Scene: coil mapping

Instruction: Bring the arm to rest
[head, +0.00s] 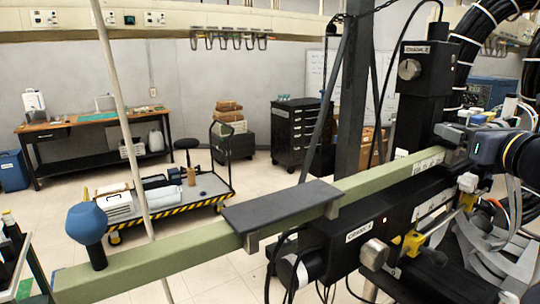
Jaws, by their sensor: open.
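My gripper (447,134) is at the right, at the end of my dark arm, which comes in from the right edge. Its jaws point left and are open. It sits beside the right end of a long pale-green beam (150,265) and close to a tall black stage column (425,70). I cannot tell whether the jaws touch the beam or the column. I see nothing held in the jaws, though their far side is hidden.
A blue faceted knob (86,223) stands on the beam's left end; a dark flat plate (281,206) lies on its middle. Black stage housing (345,240), cables and clamps crowd the lower right. A cart (215,186), workbench (45,127) and drawer cabinet (296,130) stand behind on open floor.

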